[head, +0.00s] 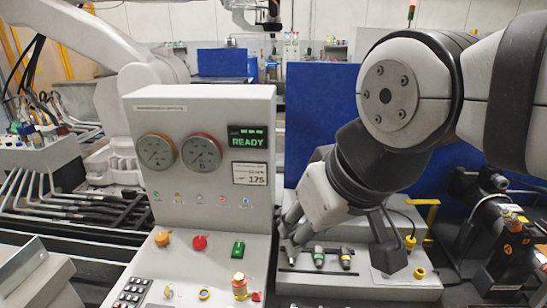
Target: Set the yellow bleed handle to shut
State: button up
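A yellow bent handle (431,212) stands at the right, behind the low grey box, partly hidden by my arm. I cannot tell for sure that it is the bleed handle, nor read its setting. Two other yellow parts, an upper knob (410,243) and a lower knob (419,272), are on the right of that box.
The grey control panel (215,105) has gauges, a READY display, an orange knob (162,239), a red knob (199,242) and a green switch (238,249). Several small tools lie on the low grey box (350,282). A black-and-orange machine (508,245) stands at the right.

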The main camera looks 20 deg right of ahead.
aim_at(435, 203)
jog(key=z, duration=1.4)
